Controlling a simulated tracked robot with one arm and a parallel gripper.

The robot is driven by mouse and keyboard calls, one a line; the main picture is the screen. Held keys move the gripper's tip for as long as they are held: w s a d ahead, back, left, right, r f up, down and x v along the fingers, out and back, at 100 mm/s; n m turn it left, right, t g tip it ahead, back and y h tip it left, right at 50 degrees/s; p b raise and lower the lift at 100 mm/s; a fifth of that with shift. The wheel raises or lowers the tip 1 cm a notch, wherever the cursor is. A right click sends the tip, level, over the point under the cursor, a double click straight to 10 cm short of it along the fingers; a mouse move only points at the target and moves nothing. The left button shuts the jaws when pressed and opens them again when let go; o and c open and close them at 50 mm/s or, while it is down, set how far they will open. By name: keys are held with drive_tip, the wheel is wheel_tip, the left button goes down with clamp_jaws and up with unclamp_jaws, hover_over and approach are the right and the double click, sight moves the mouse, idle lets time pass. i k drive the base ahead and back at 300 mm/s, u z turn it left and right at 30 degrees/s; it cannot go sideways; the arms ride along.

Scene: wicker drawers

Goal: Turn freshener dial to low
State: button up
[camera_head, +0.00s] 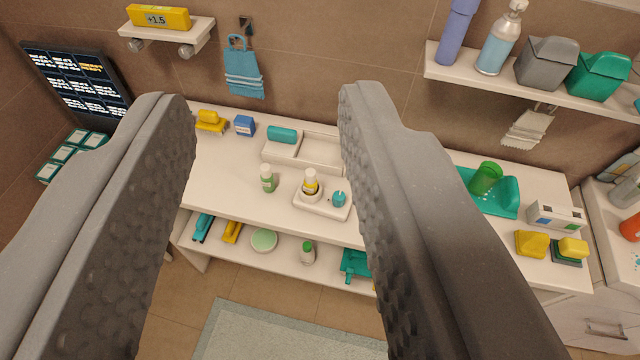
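My gripper (267,100) is open and empty, its two dark textured fingers wide apart above the counter. Between the fingers, lower down and farther off, a small white unit (318,208) sits on the counter. It holds an upright bottle with a yellow band and white cap (310,183). A round teal knob (339,199) on its right side looks like the freshener dial; it is near the right finger in the picture. The dial's markings and setting are too small to read. The gripper touches neither the unit nor the knob.
A green bottle (268,178) stands left of the unit. A white tray (318,150) with a teal item is behind it. The lower shelf (285,248) holds several small items. Two wall shelves (560,92) (190,38) hang above. A mat (270,332) lies on the floor.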

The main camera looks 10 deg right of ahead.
sight(339, 197)
drive_tip(key=u, duration=0.35)
drive_tip(key=i, duration=1.1)
drive_tip(key=u, duration=0.1)
